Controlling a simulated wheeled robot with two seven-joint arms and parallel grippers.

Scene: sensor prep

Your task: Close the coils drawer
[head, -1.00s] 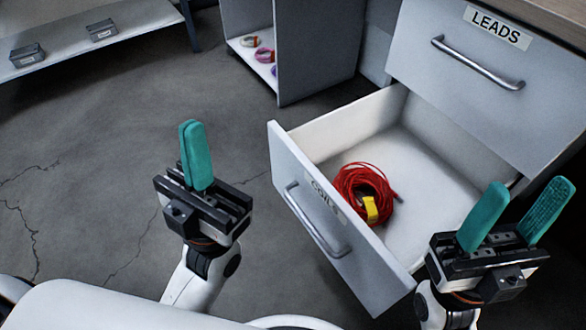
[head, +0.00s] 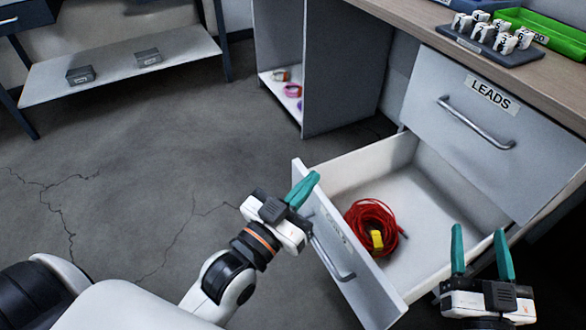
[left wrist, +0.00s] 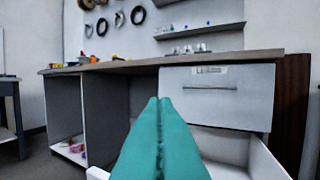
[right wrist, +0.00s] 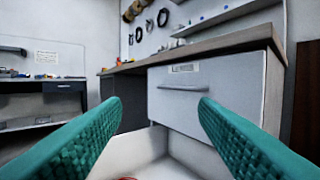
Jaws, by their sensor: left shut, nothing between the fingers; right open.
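The coils drawer (head: 440,195) is pulled open below the closed LEADS drawer (head: 440,90). Its grey front (head: 375,295) has a bar handle (head: 333,260) on the outside. A red coil of cable with a yellow tag (head: 372,226) lies inside. My left gripper (head: 306,186) is shut and empty, with its teal fingertips at the upper edge of the drawer front near its far corner; I cannot tell whether they touch. The fingers also show in the left wrist view (left wrist: 160,125). My right gripper (head: 482,250) is open and empty, by the drawer's right side wall.
A wooden worktop (head: 470,45) above carries a dark rack (head: 490,45) and a green tray (head: 545,32). An open cubby (head: 318,75) with small coils stands left of the drawers. A low shelf (head: 120,75) holds two grey boxes. The floor at left is clear.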

